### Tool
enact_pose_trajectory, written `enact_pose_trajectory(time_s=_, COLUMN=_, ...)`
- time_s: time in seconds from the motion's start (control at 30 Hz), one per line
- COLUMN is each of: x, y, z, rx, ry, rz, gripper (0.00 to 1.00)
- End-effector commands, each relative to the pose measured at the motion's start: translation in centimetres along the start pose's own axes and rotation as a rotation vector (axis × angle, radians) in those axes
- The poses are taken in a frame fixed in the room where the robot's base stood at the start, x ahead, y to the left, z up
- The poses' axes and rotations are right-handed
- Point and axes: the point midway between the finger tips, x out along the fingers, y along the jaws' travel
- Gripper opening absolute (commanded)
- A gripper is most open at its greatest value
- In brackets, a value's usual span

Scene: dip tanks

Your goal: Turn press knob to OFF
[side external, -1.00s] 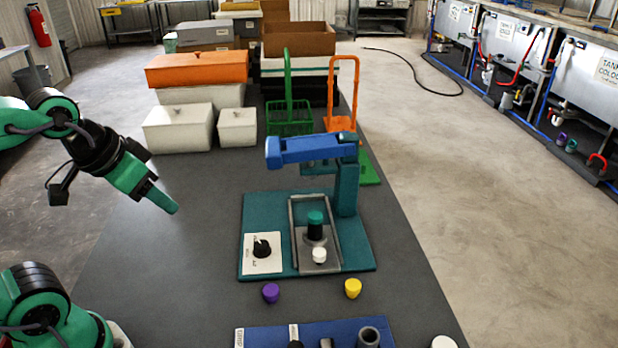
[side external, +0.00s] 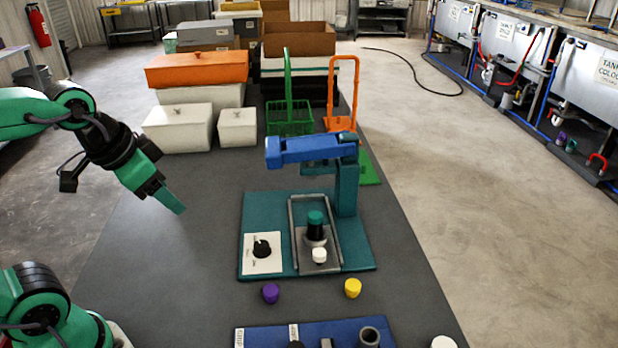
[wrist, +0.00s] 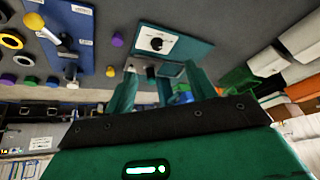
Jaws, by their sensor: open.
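The press knob is a black dial (side external: 262,248) on a white plate (side external: 263,266) at the front left of the teal press base (side external: 350,262). It also shows in the wrist view as a black knob (wrist: 157,44) beyond my fingers. The knob's pointer direction and the small plate lettering are too small to read. The blue press arm (side external: 310,150) reaches over the base from a teal column. My gripper (side external: 178,209) is left of the press, apart from it and above the dark table. In the wrist view my two green fingers (wrist: 160,90) stand apart with nothing held between them.
A purple cap (side external: 271,293) and a yellow cap (side external: 353,288) stand in front of the press. A blue board (side external: 265,338) lies nearer. Green (side external: 290,125) and orange (side external: 342,122) racks and white boxes (side external: 178,130) stand behind. The table between my gripper and the press is clear.

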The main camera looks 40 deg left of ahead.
Motion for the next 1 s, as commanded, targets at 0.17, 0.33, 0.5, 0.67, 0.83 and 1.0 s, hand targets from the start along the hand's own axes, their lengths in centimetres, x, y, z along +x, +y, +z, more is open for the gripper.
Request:
enact_pose_trajectory(time_s=0.17, x=1.5, y=-0.1, z=-1.8, rx=0.224, ry=-0.057, rz=0.019, gripper=0.56)
enact_pose_trajectory(time_s=0.33, x=3.4, y=-0.1, z=-3.7, rx=0.473, ry=-0.108, rz=0.051, gripper=0.56)
enact_pose_trajectory(time_s=0.5, x=5.7, y=0.0, z=-5.5, rx=0.724, ry=-0.154, rz=0.096, gripper=0.56)
enact_pose_trajectory(time_s=0.67, x=8.3, y=0.2, z=-6.8, rx=0.958, ry=-0.190, rz=0.150, gripper=0.56)
enact_pose_trajectory(time_s=0.83, x=11.3, y=0.4, z=-8.0, rx=1.206, ry=-0.220, rz=0.220, gripper=0.56)
enact_pose_trajectory(time_s=1.0, x=14.7, y=0.7, z=-8.8, rx=1.451, ry=-0.239, rz=0.303, gripper=0.56)
